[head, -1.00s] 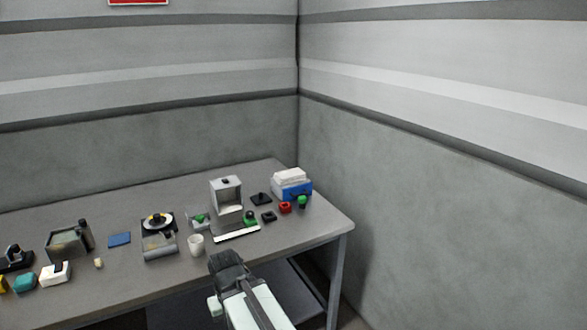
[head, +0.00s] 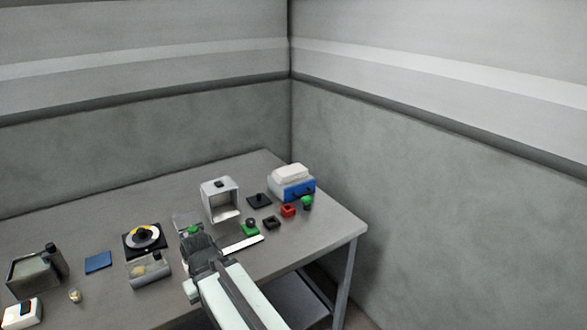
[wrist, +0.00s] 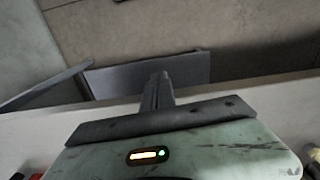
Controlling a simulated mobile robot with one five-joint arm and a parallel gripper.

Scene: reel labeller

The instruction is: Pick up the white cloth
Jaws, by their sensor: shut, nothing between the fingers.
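The white cloth (head: 292,173) appears to be the white folded pad on top of a blue and white box (head: 299,190), at the table's back right corner in the head view. My gripper (head: 197,243) is over the front part of the table, left of and nearer than the cloth, well apart from it. Its fingers (wrist: 160,82) are together and empty in the wrist view. The cloth does not show in the wrist view.
The grey table (head: 320,235) bears a white open-fronted machine (head: 220,200), a black reel unit (head: 145,238), a red block (head: 288,210), a green-topped piece (head: 306,203) and a white strip (head: 243,243). Walls close the back and right. The table's right front corner is bare.

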